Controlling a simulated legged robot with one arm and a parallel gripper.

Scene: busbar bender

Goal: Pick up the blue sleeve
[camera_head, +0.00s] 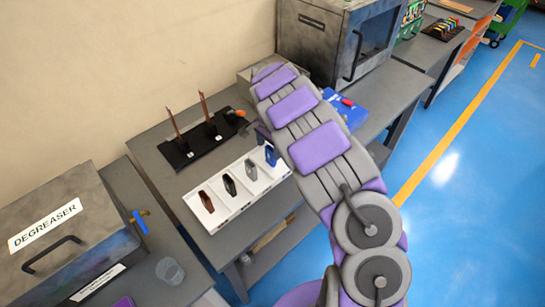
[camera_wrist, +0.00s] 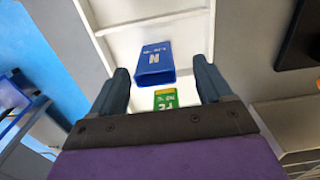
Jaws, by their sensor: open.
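The blue sleeve (camera_head: 271,155) stands in the white tray on the table, near the tray's right end in the head view. In the wrist view the blue sleeve (camera_wrist: 154,60), marked N, lies ahead of my gripper (camera_wrist: 160,68), roughly between its two dark fingertips. The fingers are spread, with visible gaps on both sides of the sleeve. A green sleeve (camera_wrist: 166,98), marked PE, shows closer to the gripper base. In the head view my arm hides most of my gripper and the green sleeve.
The white tray (camera_head: 221,213) also holds a brown sleeve (camera_head: 206,201), a black sleeve (camera_head: 229,184) and a grey sleeve (camera_head: 251,170). Behind it, a black stand (camera_head: 180,157) carries upright copper bars. A degreaser box (camera_head: 60,245) stands left; a blue box (camera_head: 350,112) is right.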

